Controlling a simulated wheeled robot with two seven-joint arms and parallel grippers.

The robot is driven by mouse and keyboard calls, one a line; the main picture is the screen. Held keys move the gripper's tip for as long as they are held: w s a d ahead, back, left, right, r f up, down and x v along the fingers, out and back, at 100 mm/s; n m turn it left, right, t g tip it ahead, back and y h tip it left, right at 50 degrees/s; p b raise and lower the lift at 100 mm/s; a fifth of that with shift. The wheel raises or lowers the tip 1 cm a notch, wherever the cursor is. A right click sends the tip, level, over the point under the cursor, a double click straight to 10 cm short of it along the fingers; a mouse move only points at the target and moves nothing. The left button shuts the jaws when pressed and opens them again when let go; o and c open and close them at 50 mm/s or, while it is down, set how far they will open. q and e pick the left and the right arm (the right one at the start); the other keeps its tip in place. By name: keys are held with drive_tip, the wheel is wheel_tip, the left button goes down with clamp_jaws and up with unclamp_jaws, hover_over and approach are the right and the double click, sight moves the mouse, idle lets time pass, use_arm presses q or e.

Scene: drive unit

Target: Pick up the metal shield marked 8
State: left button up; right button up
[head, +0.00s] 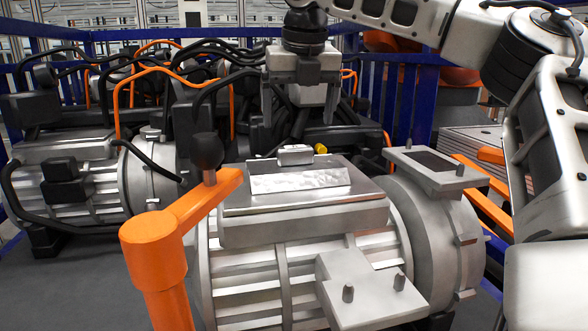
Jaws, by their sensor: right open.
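A shiny flat metal plate (298,180) lies on the raised top of the nearer grey drive unit (250,232). I can read no number on it, so I cannot tell whether it is the shield marked 8. A small light-grey block (295,155) sits just behind it. My right gripper (298,118) points down above and behind the plate, with its two fingers apart and nothing visibly between them. It appears clear of the plate. My left gripper is not in view.
An orange post and arm with a black knob (207,152) stands at the front left of the drive unit. A second motor (75,180) with black and orange cables is at the left. Blue rails (400,100) run behind. A grey bracket (432,168) is at right.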

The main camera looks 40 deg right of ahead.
sight(295, 147)
drive_tip(key=x, duration=0.7)
drive_tip(key=shift+f, duration=0.35)
drive_tip(key=shift+r, duration=0.1)
drive_tip(key=c, duration=1.2)
